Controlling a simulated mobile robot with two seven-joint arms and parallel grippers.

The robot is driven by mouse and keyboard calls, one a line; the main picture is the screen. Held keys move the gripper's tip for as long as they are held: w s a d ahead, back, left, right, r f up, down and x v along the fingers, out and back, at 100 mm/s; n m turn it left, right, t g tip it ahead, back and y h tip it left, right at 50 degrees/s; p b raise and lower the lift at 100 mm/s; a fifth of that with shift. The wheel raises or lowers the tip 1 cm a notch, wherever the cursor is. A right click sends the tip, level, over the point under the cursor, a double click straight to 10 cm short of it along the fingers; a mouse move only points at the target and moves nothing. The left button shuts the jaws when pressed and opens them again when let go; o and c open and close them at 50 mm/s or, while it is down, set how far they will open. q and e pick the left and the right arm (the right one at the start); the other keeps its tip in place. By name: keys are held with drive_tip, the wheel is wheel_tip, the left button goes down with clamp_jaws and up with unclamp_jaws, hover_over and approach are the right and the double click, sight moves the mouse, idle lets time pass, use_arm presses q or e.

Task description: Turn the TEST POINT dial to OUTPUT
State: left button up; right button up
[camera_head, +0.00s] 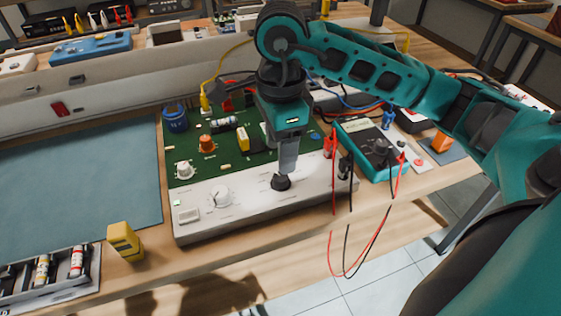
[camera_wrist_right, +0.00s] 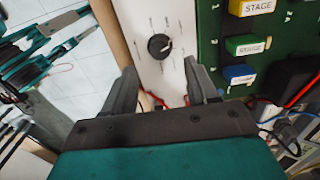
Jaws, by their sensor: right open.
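A white front panel (camera_head: 245,205) with a green circuit board (camera_head: 190,170) behind it lies on the wooden bench. A black dial (camera_head: 281,182) sits on the panel's right part, and a white dial (camera_head: 220,196) sits to its left. The lettering around the dials is too small to read. My right gripper (camera_head: 288,165) points down just over the black dial and hides part of it. In the right wrist view the black dial (camera_wrist_right: 158,47) shows beyond and between the two open fingers (camera_wrist_right: 161,86), with its pointer mark toward the upper right. The fingers hold nothing. My left gripper is out of view.
A teal meter (camera_head: 370,150) stands right of the board, with red and black leads (camera_head: 375,240) hanging over the bench's front edge. A yellow block (camera_head: 125,241) and a tray of small tubes (camera_head: 55,275) stand at front left. A blue mat (camera_head: 75,190) is clear.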

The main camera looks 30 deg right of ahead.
sight(280, 176)
use_arm(q)
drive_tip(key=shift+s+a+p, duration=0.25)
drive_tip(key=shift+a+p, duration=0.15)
drive_tip(key=shift+p, duration=0.05)
use_arm(e)
wheel_tip(280, 176, up, 6)
drive_tip(key=shift+r, duration=0.25)
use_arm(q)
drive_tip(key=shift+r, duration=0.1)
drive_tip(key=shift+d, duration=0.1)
